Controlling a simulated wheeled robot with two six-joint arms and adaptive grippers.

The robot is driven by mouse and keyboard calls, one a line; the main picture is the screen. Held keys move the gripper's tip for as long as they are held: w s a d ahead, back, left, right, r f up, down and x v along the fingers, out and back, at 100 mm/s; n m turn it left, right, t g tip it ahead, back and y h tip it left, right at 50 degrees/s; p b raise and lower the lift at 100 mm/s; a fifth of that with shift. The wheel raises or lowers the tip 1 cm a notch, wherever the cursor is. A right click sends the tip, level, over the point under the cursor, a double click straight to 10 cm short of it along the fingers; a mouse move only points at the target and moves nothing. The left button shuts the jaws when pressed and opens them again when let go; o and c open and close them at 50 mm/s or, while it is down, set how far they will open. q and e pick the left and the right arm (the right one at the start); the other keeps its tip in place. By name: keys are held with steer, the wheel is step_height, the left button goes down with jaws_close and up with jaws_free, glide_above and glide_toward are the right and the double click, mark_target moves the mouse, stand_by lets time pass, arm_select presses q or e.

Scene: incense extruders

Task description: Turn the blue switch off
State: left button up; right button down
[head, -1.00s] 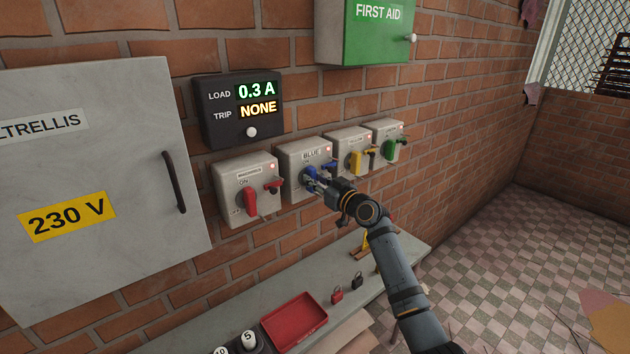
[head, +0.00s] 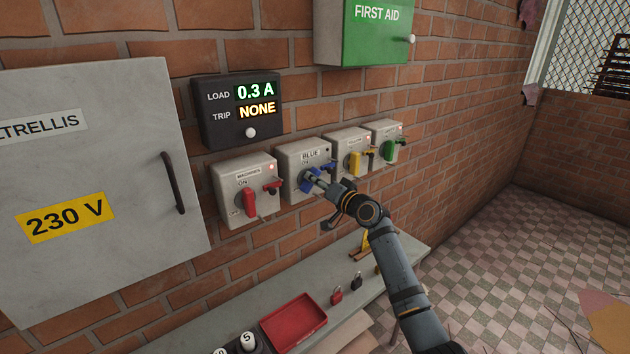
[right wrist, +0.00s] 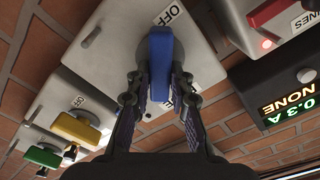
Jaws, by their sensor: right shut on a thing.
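The blue switch is a grey box (head: 290,160) on the brick wall, labelled BLUE, with a blue handle (head: 308,183). My right gripper (head: 313,181) is shut on this handle. In the right wrist view the blue handle (right wrist: 160,58) lies between the two fingers (right wrist: 160,92), and its far end is beside an OFF label (right wrist: 168,16). The box's small lamp (head: 327,150) looks dark. Part of the handle and the lower label are hidden by the fingers. My left gripper is not in view.
A red-handled switch (head: 249,202) is close on the left; yellow (head: 355,160) and green (head: 389,150) ones are on the right. The display (head: 240,110) reads 0.3 A and NONE. A shelf below holds a red tray (head: 293,322) and padlocks (head: 336,296).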

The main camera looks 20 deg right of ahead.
steer(key=shift+d+f+m+p, duration=0.15)
steer(key=shift+m+p, duration=0.6)
steer(key=shift+m, duration=1.65)
steer(key=shift+a+f+m+p, duration=0.15)
steer(key=shift+m+p, duration=0.6)
steer(key=shift+m, duration=1.65)
steer(key=shift+d, duration=0.1)
steer(key=c, duration=1.2)
jaws_free()
steer(key=v, duration=1.2)
